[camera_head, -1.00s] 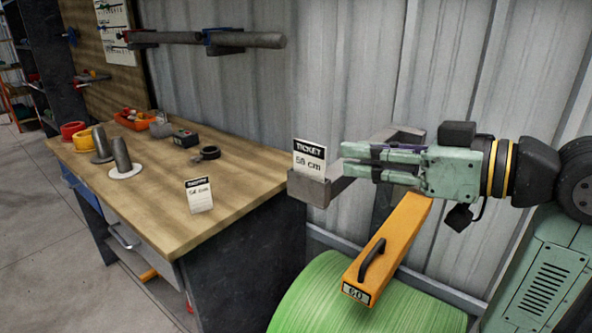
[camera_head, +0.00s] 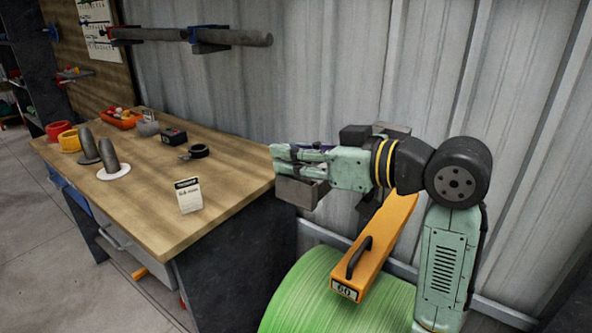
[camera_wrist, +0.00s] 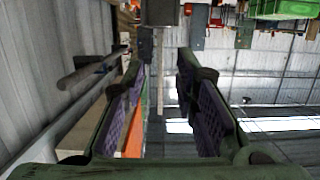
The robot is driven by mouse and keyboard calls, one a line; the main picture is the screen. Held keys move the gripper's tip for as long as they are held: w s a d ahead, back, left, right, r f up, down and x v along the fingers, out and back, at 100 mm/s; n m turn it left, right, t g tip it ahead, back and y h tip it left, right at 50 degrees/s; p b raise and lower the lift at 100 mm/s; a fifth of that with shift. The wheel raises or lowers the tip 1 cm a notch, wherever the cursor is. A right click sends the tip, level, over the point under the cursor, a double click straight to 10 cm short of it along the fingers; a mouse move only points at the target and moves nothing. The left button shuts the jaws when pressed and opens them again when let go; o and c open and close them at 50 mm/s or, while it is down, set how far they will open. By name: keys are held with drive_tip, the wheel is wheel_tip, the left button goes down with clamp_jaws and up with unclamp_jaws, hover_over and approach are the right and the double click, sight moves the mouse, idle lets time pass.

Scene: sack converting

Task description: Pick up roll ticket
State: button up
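My gripper (camera_head: 274,160) reaches left in front of the grey metal holder (camera_head: 298,192) beside the workbench. In the wrist view its two fingers (camera_wrist: 162,75) stand apart with no ticket visible between them. The white ticket that stood in this holder does not show now; my gripper covers that spot in the head view. Another white ticket (camera_head: 188,196) with a black header stands near the front right of the bench top, left of my gripper. Its small print is too blurred to read.
The wooden workbench (camera_head: 150,215) carries grey cones (camera_head: 108,150), a black ring (camera_head: 199,151), a dark box (camera_head: 173,136) and an orange tray (camera_head: 121,119). Below my arm are a green roll (camera_head: 310,295) and an orange bar (camera_head: 372,250) with a black handle. A corrugated wall (camera_head: 330,80) stands close behind.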

drive_tip(key=shift+c, duration=0.2)
clamp_jaws()
idle(0.3)
